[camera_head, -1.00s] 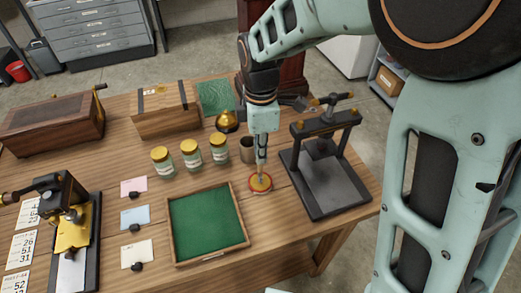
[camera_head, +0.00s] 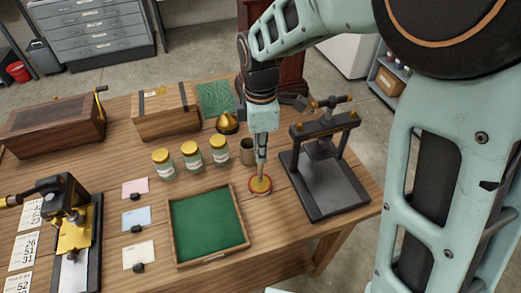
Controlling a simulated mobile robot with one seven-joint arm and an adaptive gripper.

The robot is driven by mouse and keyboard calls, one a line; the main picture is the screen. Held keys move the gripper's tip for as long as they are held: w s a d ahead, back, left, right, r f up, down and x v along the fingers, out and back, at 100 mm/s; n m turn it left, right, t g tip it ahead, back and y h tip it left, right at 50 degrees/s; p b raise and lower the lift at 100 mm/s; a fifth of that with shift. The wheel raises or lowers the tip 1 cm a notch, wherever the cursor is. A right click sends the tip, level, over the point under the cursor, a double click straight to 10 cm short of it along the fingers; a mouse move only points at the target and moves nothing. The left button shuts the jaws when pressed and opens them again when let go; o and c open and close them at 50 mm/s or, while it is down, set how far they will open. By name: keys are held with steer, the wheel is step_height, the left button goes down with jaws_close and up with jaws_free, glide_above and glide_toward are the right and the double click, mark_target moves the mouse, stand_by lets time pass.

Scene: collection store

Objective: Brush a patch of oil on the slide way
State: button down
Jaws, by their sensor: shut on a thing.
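My gripper (camera_head: 262,152) points down at the right middle of the table. It is shut on a thin tool, probably the brush, mostly hidden by the fingers. The tool's lower end is at a small round dish (camera_head: 260,187) with a red rim and yellowish middle. I cannot tell whether it touches the dish. A black and brass machine (camera_head: 70,215) with a lever stands at the left front. A dark press (camera_head: 330,185) with a flat bed and brass fittings stands right of my gripper. I cannot tell which part is the slide way.
A green-lined tray (camera_head: 246,236) lies left of the dish. Several jars (camera_head: 191,158), a metal cup (camera_head: 247,150) and a brass-topped pot (camera_head: 227,122) stand close behind. Wooden boxes (camera_head: 165,120) stand at the back. Cards (camera_head: 137,220) with dark knobs lie left of the tray.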

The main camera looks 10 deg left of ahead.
steer(key=shift+r+p, duration=1.95)
steer(key=shift+r, duration=1)
steer(key=shift+f, duration=0.1)
